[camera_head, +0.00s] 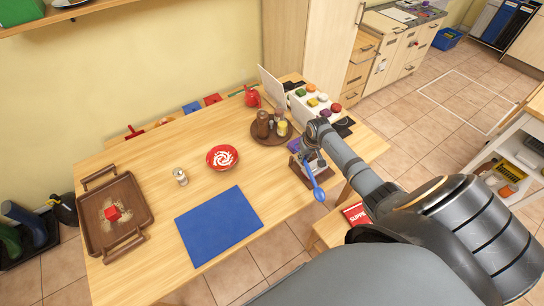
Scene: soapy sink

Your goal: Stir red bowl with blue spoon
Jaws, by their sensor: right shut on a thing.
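The red bowl (222,157) stands on the wooden table, with a white swirl pattern showing inside it. My right gripper (311,166) is at the right part of the table and is shut on the blue spoon (317,187). The spoon hangs down from the fingers with its blue end lowest, to the right of the bowl and apart from it. Part of the spoon is hidden by the fingers. My left gripper is not in view.
A blue mat (219,226) lies in front of the bowl. A brown tray (140,197) with a red block is at left, and a can (180,176) stands left of the bowl. A round brown tray (261,138) with bottles is behind right. Bare table (255,180) lies between bowl and spoon.

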